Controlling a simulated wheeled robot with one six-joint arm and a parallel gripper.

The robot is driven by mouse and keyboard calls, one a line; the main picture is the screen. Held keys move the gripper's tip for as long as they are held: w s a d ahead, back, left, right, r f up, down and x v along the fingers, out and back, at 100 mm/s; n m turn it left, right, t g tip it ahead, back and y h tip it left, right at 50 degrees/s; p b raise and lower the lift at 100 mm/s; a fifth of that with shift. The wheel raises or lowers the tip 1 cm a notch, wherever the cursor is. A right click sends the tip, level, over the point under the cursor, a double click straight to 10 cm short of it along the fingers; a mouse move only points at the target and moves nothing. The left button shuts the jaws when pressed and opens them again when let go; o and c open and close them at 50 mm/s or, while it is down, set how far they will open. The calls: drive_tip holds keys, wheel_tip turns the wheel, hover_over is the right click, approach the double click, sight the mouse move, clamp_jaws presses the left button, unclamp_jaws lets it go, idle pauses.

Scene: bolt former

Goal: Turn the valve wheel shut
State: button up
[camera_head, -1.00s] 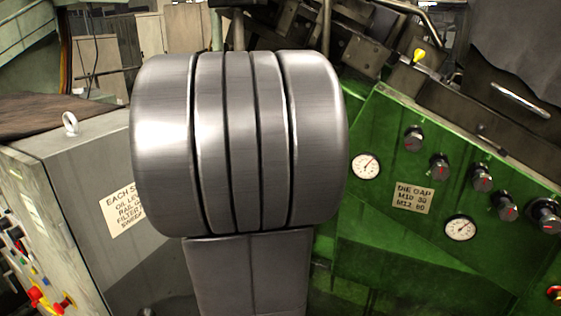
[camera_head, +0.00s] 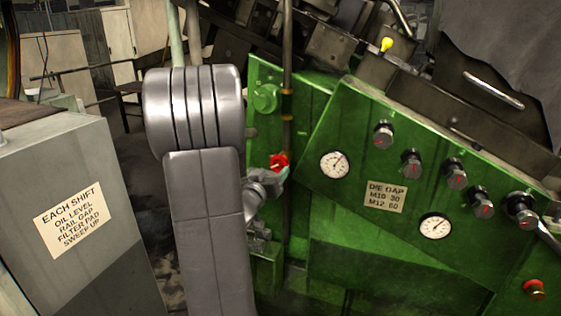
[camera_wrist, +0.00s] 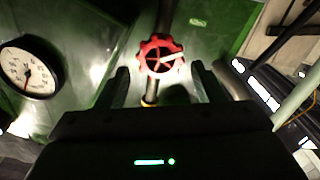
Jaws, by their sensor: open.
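The valve wheel is a small red handwheel (camera_wrist: 161,56) on a dark vertical pipe, seen nearly face-on in the wrist view. It has a scalloped rim, spokes and a pale mark on the right side. In the head view the red wheel (camera_head: 279,162) sits in front of the green machine, partly hidden by my wrist. My gripper (camera_wrist: 160,82) is open, with one dark finger on each side below the wheel in the wrist view. Nothing is between the fingers except the view of the pipe and wheel. I cannot tell whether the fingertips touch the rim.
The dark pipe (camera_head: 287,60) runs up the green machine. A round gauge (camera_wrist: 28,70) is left in the wrist view. The green panel holds a gauge (camera_head: 334,165), several knobs (camera_head: 411,163) and a red button (camera_head: 535,289). A grey cabinet (camera_head: 70,200) stands left.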

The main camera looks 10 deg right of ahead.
sight(279, 165)
drive_tip(key=p+x, duration=0.1)
drive_tip(key=x, duration=0.6)
drive_tip(key=shift+w+d, duration=0.1)
drive_tip(key=shift+w, duration=0.05)
drive_tip(key=c, duration=0.7)
